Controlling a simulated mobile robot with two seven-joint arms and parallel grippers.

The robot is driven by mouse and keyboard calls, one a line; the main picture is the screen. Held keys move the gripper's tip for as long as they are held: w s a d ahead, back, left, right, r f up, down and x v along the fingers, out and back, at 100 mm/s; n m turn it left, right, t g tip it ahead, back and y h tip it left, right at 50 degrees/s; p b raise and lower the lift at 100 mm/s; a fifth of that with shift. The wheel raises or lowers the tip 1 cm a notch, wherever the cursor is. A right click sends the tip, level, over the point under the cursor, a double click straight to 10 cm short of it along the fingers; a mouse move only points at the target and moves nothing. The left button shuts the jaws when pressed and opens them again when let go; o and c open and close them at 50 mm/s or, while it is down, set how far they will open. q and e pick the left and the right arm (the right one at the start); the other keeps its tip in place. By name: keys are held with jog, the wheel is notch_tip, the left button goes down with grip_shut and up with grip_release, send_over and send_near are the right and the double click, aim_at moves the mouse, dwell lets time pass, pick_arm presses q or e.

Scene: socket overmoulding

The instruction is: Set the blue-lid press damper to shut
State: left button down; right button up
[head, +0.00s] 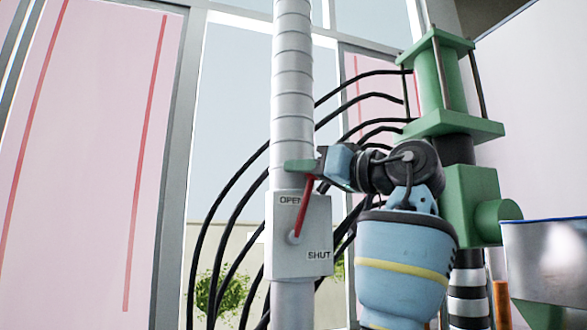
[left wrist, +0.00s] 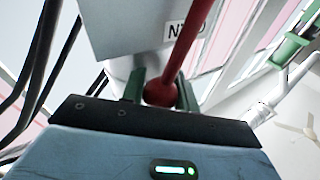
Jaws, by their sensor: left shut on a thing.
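The damper is a light grey box (head: 272,262) on a vertical grey duct, marked OPEN at the top and SHUT at the lower right. Its red lever (head: 301,215) points up and slightly right from its pivot, its shaft passing just right of the word OPEN. My left gripper (head: 302,166) is at the lever's upper end, which it mostly hides in the head view. In the left wrist view the lever's round red knob (left wrist: 161,92) sits between the green fingers of the gripper (left wrist: 160,90), which is shut on it.
The ribbed grey duct (head: 292,90) rises above the box. Several black hoses (head: 232,185) curve behind it. A green press (head: 470,190) stands at the right, with a metal hopper (head: 548,262) in front.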

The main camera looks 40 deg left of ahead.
pick_arm(q)
jog(key=shift+w+d+f+m+t+y, duration=0.25)
jog(key=shift+w+m+y, duration=0.1)
jog(key=shift+w+m, duration=0.25)
jog(key=shift+w+d+f+m+t+y, duration=0.25)
jog(key=shift+w+m, duration=0.2)
jog(key=shift+m, duration=0.3)
jog(key=shift+w+d+f+m+t+y, duration=0.2)
jog(key=shift+w+d+m+y, duration=0.1)
jog(key=shift+w+m+y, duration=0.25)
jog(key=c, duration=1.1)
grip_release()
jog(key=shift+o, duration=0.2)
jog(key=b+v, duration=0.1)
jog(key=v, duration=0.7)
jog(key=shift+r, duration=0.15)
pick_arm(e)
jog(key=shift+s+a+f+g, duration=0.25)
jog(key=shift+s+f+g, duration=0.05)
jog(key=shift+s+f, duration=0.7)
